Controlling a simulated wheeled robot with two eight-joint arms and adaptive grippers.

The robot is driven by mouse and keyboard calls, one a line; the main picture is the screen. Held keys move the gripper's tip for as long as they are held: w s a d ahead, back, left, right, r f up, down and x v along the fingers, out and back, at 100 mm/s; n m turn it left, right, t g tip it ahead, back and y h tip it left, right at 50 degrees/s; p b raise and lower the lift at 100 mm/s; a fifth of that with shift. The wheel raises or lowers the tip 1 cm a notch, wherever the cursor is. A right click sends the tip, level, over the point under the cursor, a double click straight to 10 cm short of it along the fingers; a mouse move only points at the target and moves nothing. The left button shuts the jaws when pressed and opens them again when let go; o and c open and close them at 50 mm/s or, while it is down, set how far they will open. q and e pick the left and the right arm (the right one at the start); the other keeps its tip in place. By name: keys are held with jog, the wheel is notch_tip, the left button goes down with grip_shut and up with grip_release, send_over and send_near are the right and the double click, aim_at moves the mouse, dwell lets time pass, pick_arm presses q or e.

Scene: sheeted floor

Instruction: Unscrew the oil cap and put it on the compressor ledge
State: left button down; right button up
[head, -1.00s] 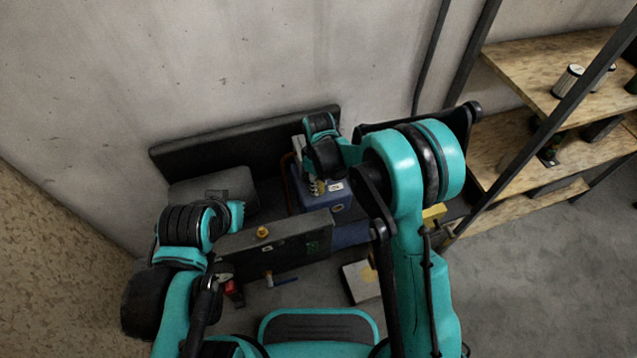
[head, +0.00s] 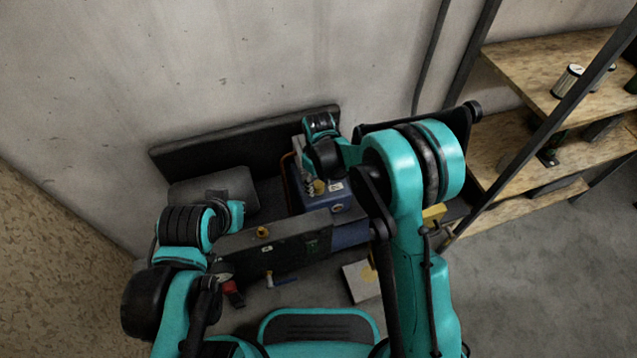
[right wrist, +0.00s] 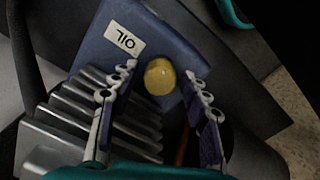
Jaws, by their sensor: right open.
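The oil cap (right wrist: 159,77) is a round yellow knob on the blue compressor block (right wrist: 165,35), beside a white OIL label (right wrist: 125,39). In the head view the cap (head: 319,187) shows on top of the blue block (head: 338,201). My right gripper (right wrist: 158,80) is open, with one finger on each side of the cap and a gap visible on both sides. In the head view this gripper (head: 313,187) is small and close to the cap. My left forearm shows at the left, but its fingers do not. I cannot tell which surface is the ledge.
A dark box (head: 285,255) with a brass fitting (head: 263,232) stands in front of the blue block. Grey cooling fins (right wrist: 120,120) lie near the fingers. A dark panel (head: 240,145) and wall are behind. A wooden shelf (head: 530,80) stands at right; open floor (head: 540,270) lies below it.

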jog(key=m, duration=0.3)
jog(key=shift+m, duration=0.4)
jog(key=m, duration=0.4)
jog(key=shift+m, duration=0.4)
jog(key=m, duration=0.3)
jog(key=shift+m, duration=0.4)
jog(key=m, duration=0.4)
jog(key=shift+m, duration=0.3)
